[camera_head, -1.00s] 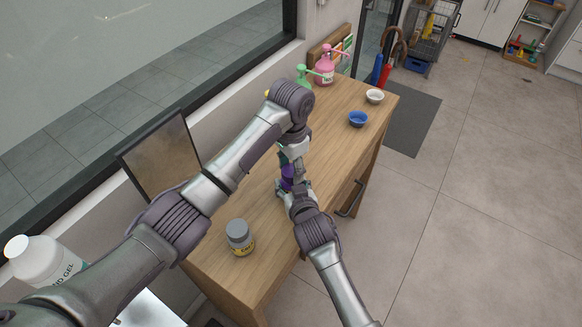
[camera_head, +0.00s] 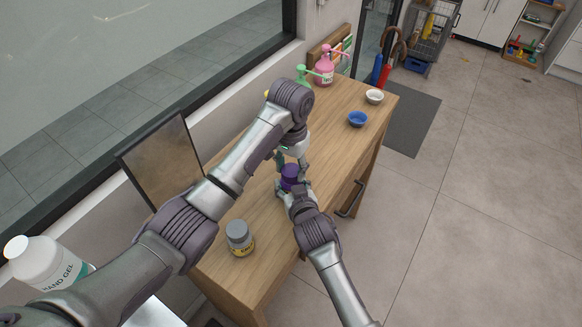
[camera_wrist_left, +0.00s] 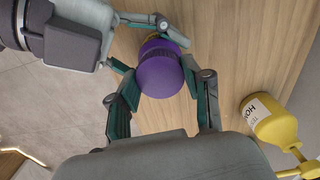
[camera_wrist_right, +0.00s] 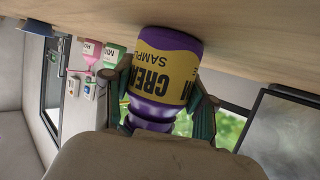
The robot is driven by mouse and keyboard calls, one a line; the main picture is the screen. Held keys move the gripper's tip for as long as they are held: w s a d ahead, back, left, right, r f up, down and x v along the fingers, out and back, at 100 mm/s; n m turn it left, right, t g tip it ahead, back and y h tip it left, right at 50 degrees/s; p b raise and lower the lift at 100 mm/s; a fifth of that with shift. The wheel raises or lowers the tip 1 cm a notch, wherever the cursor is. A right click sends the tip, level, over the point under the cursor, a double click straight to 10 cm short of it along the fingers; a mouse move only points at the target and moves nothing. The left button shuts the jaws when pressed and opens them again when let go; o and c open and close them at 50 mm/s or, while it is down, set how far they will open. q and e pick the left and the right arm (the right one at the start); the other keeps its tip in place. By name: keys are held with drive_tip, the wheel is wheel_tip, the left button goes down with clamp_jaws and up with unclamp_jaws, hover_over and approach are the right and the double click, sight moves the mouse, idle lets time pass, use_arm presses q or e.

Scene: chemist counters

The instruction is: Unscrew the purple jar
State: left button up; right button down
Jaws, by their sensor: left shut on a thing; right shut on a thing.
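The purple jar (camera_head: 289,178) stands upright near the front edge of the wooden counter. Its yellow label reads "CREAM SAMPLE" in the right wrist view (camera_wrist_right: 165,65), where the picture is upside down. My right gripper (camera_head: 297,190) is shut around the jar's body from the front side. My left gripper (camera_head: 290,160) comes down from above, its fingers on either side of the purple lid (camera_wrist_left: 162,76), and is shut on it. The lid's round top faces the left wrist camera. Exact finger contact is partly hidden.
A grey-lidded jar (camera_head: 239,238) stands at the counter's near end. A yellow pump bottle (camera_wrist_left: 272,120) is close by my left gripper. Blue (camera_head: 358,119) and white (camera_head: 375,96) bowls, plus pink (camera_head: 325,72) and green (camera_head: 303,76) pump bottles, are at the far end.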

sight(291, 170)
use_arm(q)
drive_tip(key=shift+r, duration=1)
use_arm(e)
drive_tip(key=shift+f, duration=0.1)
use_arm(q)
drive_tip(key=shift+r, duration=2)
use_arm(e)
drive_tip(key=shift+c, duration=1.3)
unclamp_jaws()
